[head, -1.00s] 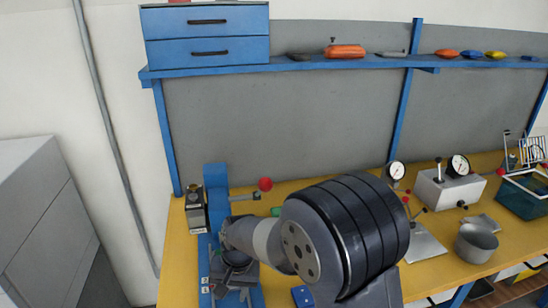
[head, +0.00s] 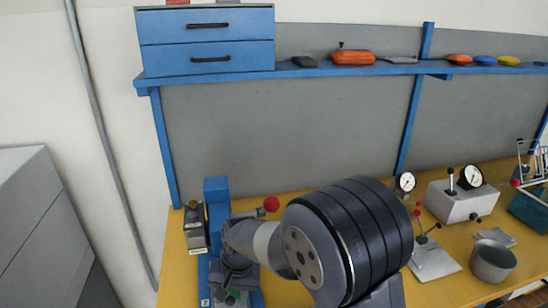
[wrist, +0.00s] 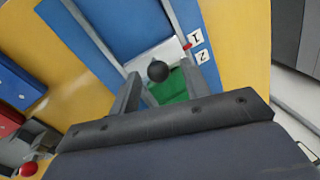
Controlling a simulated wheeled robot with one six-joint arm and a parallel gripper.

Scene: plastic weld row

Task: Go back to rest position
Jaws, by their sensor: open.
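My gripper (wrist: 160,88) points down over the blue welding fixture (wrist: 110,35) in the wrist view, its two fingers apart. A black ball knob (wrist: 158,71) shows between the fingertips, with a green piece (wrist: 170,92) just below it. I cannot tell whether the fingers touch either. In the head view my arm reaches down to the fixture, whose blue upright (head: 217,200) stands behind the gripper. The fingertips are mostly hidden there.
The yellow bench (head: 300,292) carries a small press with a red ball (head: 271,204), a gauge box (head: 458,201) and a metal pot (head: 492,260). Above is a blue shelf (head: 300,72) with a blue drawer box (head: 206,40). A grey cabinet (head: 40,215) stands at left.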

